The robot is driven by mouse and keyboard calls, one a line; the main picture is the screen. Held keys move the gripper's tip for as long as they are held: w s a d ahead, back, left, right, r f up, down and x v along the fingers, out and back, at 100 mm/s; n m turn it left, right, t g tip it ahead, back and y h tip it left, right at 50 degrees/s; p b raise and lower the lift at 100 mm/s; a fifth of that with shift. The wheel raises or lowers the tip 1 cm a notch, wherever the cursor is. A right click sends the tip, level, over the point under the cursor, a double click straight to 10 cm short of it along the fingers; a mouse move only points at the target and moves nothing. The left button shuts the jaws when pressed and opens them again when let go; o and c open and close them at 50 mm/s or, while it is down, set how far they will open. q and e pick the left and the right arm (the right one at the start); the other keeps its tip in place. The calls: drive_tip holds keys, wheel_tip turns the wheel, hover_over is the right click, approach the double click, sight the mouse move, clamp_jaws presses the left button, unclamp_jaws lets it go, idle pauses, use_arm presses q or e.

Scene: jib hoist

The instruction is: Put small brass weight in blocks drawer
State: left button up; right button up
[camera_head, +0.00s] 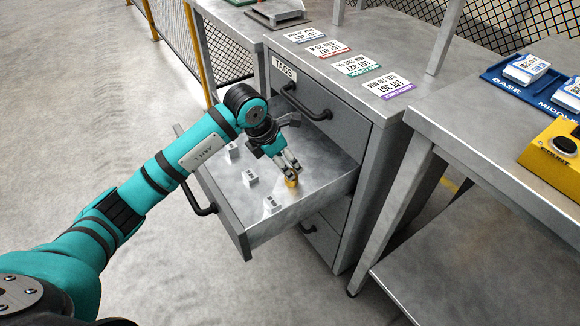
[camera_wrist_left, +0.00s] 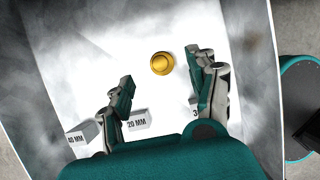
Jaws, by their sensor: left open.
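The small brass weight (camera_head: 291,180) is in the open drawer (camera_head: 322,162), at the side near the cabinet, and seems to stand on its floor. It also shows in the left wrist view (camera_wrist_left: 161,63), round and upright, just beyond the fingertips. My left gripper (camera_head: 287,163) reaches down into the drawer right above the weight. In the left wrist view its fingers (camera_wrist_left: 158,70) are spread apart, with the weight between their lines; I see no grip on it. My right gripper is not in view.
Several small labelled blocks (camera_head: 250,178) stand in the drawer, including a 20 MM block (camera_wrist_left: 138,122). A closed drawer marked TAGS (camera_head: 320,112) sits above, under a top with lot cards (camera_head: 357,66). A workbench (camera_head: 490,130) with a blue tray (camera_head: 505,80) stands right.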

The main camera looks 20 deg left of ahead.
use_arm(q)
drive_tip(key=v, duration=0.6)
drive_tip(key=shift+p, duration=0.35)
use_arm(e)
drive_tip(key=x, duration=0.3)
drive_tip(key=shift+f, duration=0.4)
use_arm(q)
drive_tip(key=shift+r, duration=0.1)
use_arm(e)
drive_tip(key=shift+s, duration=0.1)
